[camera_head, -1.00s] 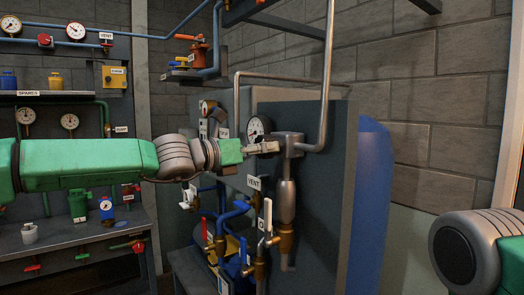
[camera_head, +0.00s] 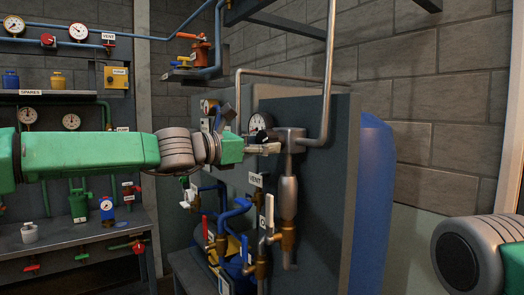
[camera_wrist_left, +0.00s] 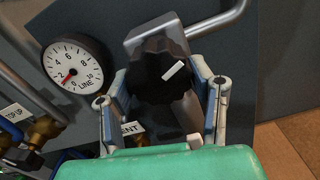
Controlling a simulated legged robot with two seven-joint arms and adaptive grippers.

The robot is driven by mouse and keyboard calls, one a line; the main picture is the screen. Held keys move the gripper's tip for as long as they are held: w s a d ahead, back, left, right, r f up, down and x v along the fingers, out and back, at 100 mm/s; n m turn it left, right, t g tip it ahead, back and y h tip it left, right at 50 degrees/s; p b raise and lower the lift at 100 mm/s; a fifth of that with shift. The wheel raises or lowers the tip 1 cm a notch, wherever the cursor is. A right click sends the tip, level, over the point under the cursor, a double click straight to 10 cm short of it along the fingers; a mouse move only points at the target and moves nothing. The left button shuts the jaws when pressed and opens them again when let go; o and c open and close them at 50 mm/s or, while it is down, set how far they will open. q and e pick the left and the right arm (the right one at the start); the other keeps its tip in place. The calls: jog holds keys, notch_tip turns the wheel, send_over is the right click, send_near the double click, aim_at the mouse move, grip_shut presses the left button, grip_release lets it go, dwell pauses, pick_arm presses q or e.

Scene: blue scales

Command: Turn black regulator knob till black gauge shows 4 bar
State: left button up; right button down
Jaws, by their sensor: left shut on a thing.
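The black regulator knob (camera_wrist_left: 165,72) is a lobed round knob with a white mark tilted to the upper right in the left wrist view. My left gripper (camera_wrist_left: 162,86) is shut on it, one finger on each side. In the head view the left gripper (camera_head: 263,148) reaches the regulator from the left and largely hides the knob. The gauge also shows in the head view (camera_head: 259,122), too small to read. My right gripper is out of view.
A grey pipe (camera_head: 328,75) rises above the regulator. A workbench (camera_head: 75,248) and other gauges are at the left. A blue tank (camera_head: 371,205) stands behind the panel.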

pick_arm(q)
jog(key=m+b, duration=0.1)
jog(key=m, duration=0.2)
jog(key=shift+w+f+m+b, duration=0.15)
jog(key=shift+f+m+b, duration=0.2)
jog(key=shift+m+b, duration=0.05)
jog(key=m+b, duration=0.1)
jog(key=m, duration=0.2)
jog(key=shift+w+a+m+b, duration=0.1)
jog(key=shift+m+b, duration=0.2)
jog(key=shift+b, duration=0.1)
jog(key=m+b, duration=0.1)
jog(key=m, duration=0.1)
jog(key=m+b, duration=0.1)
jog(key=m, duration=0.1)
jog(key=shift+r+m, duration=0.2)
jog(key=shift+m, duration=0.1)
jog(key=shift+a+m+b, duration=0.1)
jog(key=shift+m+b, duration=0.25)
jog(key=shift+m, duration=0.25)
jog(key=shift+r, duration=0.15)
